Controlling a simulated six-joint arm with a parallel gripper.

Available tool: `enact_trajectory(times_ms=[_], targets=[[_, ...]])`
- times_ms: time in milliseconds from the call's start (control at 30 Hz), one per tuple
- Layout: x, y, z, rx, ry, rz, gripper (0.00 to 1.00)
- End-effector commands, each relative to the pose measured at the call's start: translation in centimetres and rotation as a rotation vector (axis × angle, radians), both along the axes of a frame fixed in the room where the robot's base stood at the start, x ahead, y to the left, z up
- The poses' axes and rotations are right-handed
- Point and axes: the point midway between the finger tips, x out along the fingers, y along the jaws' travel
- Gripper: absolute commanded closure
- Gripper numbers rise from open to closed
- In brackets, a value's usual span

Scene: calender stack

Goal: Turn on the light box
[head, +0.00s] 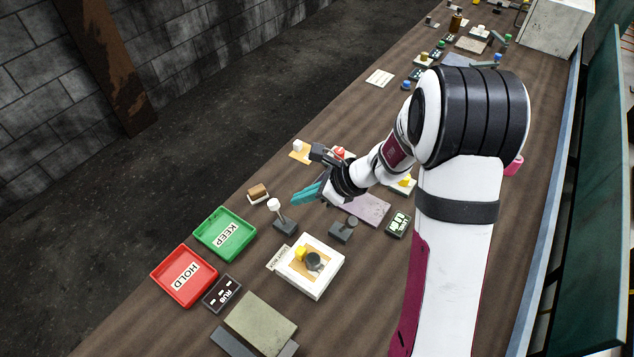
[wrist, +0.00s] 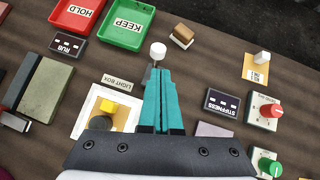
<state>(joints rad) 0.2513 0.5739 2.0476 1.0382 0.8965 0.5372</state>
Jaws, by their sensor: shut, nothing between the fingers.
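The light box (head: 333,268) is a white square frame with a tan panel, on the table left of my arm; it also shows in the wrist view (wrist: 78,124). Its panel looks dull. A yellow block (head: 300,254) and a dark round piece (head: 314,261) sit on it. The LIGHT BOX label (wrist: 117,82) lies along its edge. Close by stands a lever with a white knob (head: 274,204), seen in the wrist view (wrist: 157,50) just beyond my fingertips. My gripper (head: 296,199) has teal fingers shut and empty, also in the wrist view (wrist: 157,72). The fingers partly hide the lever's base in the wrist view.
A green KEEP tray (head: 246,222), a red HOLD tray (head: 160,296) and a dark RUB card (head: 222,294) lie left. A brown-topped block (head: 258,193) is behind the lever. A grey-knobbed device (head: 344,230) stands beside the light box. A STIFFNESS panel (wrist: 222,103) lies right in the wrist view.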

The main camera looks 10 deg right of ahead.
Motion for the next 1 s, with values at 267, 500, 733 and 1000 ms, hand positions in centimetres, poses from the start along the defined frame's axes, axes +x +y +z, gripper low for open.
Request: enact_trajectory(times_ms=[267,500,733,1000], targets=[[-0.7,-2.5,6.1,-0.003,-0.007,0.000,1.00],[-1.0,-3.4,8.3,-0.003,-0.003,0.001,1.00],[-1.1,-3.4,8.5,-0.002,-0.001,0.001,1.00],[-1.4,-3.2,8.7,-0.012,-0.009,0.023,1.00]])
